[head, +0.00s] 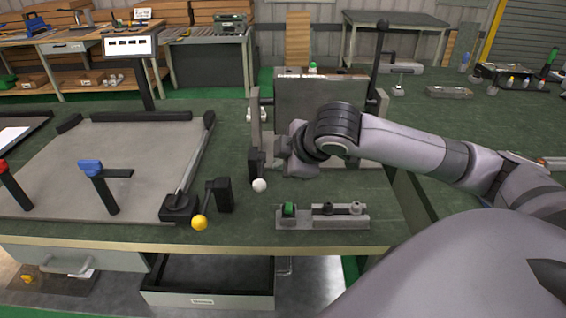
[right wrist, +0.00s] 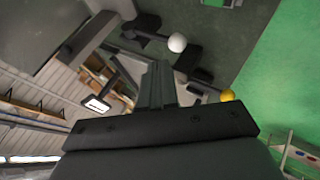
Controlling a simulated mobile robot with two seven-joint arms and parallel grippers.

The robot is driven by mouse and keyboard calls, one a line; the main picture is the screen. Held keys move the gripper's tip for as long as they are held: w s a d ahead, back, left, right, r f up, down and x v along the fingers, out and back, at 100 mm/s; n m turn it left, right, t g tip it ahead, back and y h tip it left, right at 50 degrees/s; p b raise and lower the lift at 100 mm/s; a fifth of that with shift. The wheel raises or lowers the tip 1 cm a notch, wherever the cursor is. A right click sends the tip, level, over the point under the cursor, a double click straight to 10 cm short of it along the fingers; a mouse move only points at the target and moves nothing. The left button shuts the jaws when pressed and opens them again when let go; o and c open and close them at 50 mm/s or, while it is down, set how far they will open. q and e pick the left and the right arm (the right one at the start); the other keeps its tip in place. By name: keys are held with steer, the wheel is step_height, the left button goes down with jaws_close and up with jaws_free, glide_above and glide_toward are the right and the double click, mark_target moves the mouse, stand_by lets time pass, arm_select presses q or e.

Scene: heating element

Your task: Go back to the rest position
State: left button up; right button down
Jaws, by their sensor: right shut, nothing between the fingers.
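My right arm comes in from the right in the head view. Its gripper (head: 280,148) is in front of the upright grey panel (head: 305,95) of the bench machine, just above and to the right of the white-ball lever (head: 260,185). In the right wrist view my gripper's fingers (right wrist: 158,82) are together with nothing between them. The white ball (right wrist: 177,42) shows beyond the fingers, apart from them. The wrist and gripper hide part of the grey panel. My left gripper is not in view.
A yellow-ball lever (head: 200,223) and a box with a green button (head: 288,210) stand near the bench's front edge. A blue-topped lever (head: 90,167) and a screen on a post (head: 130,45) are at left. Green bench top (head: 240,225) lies bare between the yellow lever and button box.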

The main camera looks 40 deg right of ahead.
stand_by(0.3)
steer(key=s+a+f+m+g+y, duration=0.2)
steer(key=s+a+f, duration=0.6)
steer(key=a+f, duration=0.25)
steer(key=s+f+m+g+h, duration=0.15)
steer(key=s+f+m, duration=0.25)
steer(key=s, duration=0.4)
steer(key=s+f+m+g, duration=0.2)
steer(key=s+f+m, duration=0.15)
steer(key=s, duration=0.35)
steer(key=w+a+f+t+y, duration=0.2)
steer(key=w+f+t, duration=0.4)
steer(key=f, duration=0.3)
steer(key=shift+a+f+t, duration=0.3)
steer(key=shift+t, duration=0.35)
